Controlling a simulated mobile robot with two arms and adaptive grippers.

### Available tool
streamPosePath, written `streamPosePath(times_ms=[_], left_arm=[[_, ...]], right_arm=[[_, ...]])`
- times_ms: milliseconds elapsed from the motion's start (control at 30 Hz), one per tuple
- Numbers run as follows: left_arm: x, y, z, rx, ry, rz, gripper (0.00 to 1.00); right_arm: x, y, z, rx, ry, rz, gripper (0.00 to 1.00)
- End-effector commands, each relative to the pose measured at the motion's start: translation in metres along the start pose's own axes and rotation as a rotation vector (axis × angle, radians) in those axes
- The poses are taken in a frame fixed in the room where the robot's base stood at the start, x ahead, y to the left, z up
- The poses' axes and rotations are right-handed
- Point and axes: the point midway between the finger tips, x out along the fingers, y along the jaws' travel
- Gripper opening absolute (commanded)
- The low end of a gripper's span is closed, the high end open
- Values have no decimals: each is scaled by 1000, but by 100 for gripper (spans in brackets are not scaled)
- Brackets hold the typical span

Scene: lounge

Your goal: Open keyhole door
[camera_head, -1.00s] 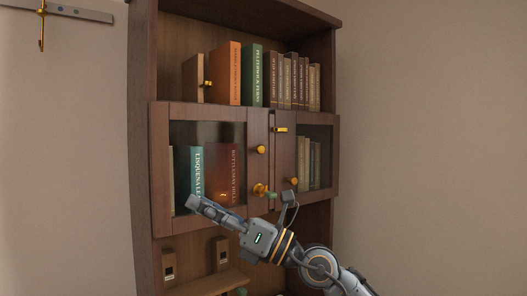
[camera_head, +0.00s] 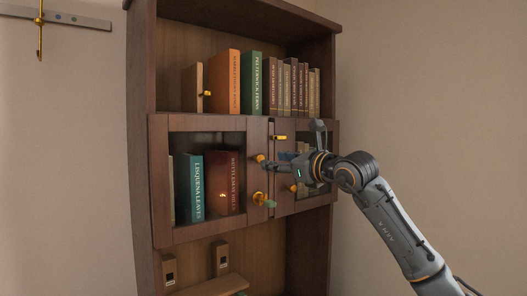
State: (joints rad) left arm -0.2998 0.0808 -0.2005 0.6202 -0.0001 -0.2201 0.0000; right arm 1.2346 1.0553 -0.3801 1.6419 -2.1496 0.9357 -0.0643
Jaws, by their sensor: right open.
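A dark wood cabinet has two glass-paned doors side by side. The left door (camera_head: 207,233) has an upper brass knob (camera_head: 260,158) and a lower brass fitting (camera_head: 259,198) with a small greenish piece (camera_head: 271,204) beside it. The right door (camera_head: 320,198) has a brass latch (camera_head: 281,137) and a brass knob (camera_head: 294,188), and is partly hidden by my right arm. My right gripper (camera_head: 268,164) is open at the upper knob of the left door; I cannot tell whether it touches the knob. My left gripper is not in view.
Books stand on the open shelf above (camera_head: 252,82) and behind the left pane (camera_head: 222,185). Small wooden boxes (camera_head: 220,258) stand on the lower shelf. A metal rail with a hook (camera_head: 78,20) is on the left wall. The wall to the right is bare.

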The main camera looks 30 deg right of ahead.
Motion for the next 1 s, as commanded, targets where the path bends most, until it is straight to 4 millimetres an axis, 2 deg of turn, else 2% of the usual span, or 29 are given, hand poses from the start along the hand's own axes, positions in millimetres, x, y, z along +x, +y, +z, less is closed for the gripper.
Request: streamPosePath(times_ms=[33,100,300,467,700,733,767,933,1000], left_arm=[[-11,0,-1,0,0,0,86],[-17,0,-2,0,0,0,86],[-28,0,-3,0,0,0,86],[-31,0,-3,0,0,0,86],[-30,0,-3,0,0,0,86],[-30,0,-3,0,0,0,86],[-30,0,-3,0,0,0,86],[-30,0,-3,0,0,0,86],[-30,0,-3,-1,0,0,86]], right_arm=[[12,0,5,2,1,3,44],[25,0,5,3,0,3,44],[51,0,3,1,-1,2,44],[58,0,1,-1,-1,1,44],[59,1,0,-1,-1,1,44],[59,1,0,-1,-1,1,42],[59,1,0,-1,-1,1,36],[59,1,0,-1,-1,1,1],[59,1,0,-1,-2,1,0]])
